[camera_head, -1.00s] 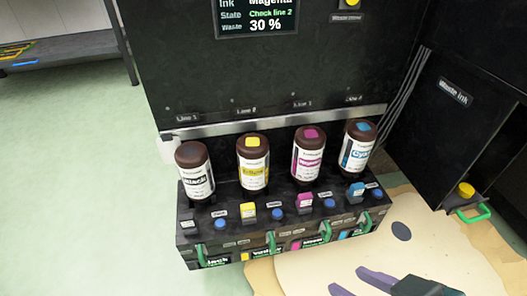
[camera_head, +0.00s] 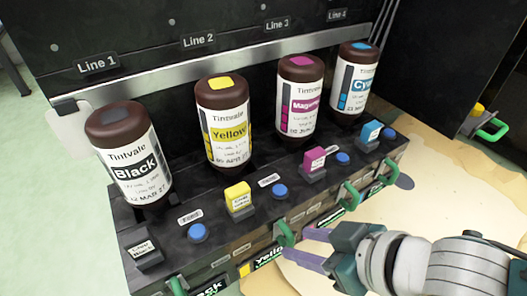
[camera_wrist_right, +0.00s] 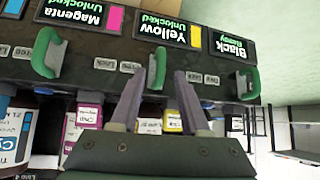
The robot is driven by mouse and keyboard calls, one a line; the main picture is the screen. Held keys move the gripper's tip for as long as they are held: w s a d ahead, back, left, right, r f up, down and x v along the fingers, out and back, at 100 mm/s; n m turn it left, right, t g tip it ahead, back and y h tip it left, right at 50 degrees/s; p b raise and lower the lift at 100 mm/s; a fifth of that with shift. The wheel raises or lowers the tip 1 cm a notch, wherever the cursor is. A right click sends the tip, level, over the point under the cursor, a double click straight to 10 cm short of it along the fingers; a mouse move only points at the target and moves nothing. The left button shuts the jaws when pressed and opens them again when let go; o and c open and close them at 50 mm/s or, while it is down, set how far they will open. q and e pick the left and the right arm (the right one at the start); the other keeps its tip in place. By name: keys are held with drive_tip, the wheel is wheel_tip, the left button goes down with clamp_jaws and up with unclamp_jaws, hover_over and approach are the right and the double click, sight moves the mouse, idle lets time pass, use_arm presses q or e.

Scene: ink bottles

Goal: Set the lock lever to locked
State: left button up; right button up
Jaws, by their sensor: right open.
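The ink block (camera_head: 215,250) carries a row of green lock levers on its front. The yellow line's green lever (camera_head: 284,233) shows in the head view, and in the right wrist view (camera_wrist_right: 157,68) it stands by the yellow panel (camera_wrist_right: 170,28), which reads "Yellow Unlocked". My right gripper (camera_head: 296,243) is open, its purple fingers pointing at this lever. In the right wrist view its fingertips (camera_wrist_right: 160,77) lie on either side of the lever; contact cannot be told. My left gripper is not in view.
Black (camera_head: 130,165), yellow (camera_head: 227,120), magenta (camera_head: 298,100) and cyan (camera_head: 354,80) bottles stand behind the levers. Neighbouring magenta (camera_wrist_right: 47,52) and black (camera_wrist_right: 248,82) levers flank the yellow one. A black cabinet door (camera_head: 440,60) stands open at right.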

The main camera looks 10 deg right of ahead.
sight(293, 242)
drive_tip(key=b+x, duration=0.1)
drive_tip(key=x, duration=0.2)
drive_tip(key=shift+a+f+b, duration=0.1)
drive_tip(key=shift+b, duration=0.2)
drive_tip(key=shift+w+a+f+b, duration=0.15)
drive_tip(key=shift+w+f+b, duration=0.05)
drive_tip(key=shift+w+b, duration=0.1)
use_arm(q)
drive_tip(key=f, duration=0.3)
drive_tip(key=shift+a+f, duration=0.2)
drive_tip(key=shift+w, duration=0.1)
use_arm(e)
drive_tip(key=shift+c, duration=0.5)
clamp_jaws()
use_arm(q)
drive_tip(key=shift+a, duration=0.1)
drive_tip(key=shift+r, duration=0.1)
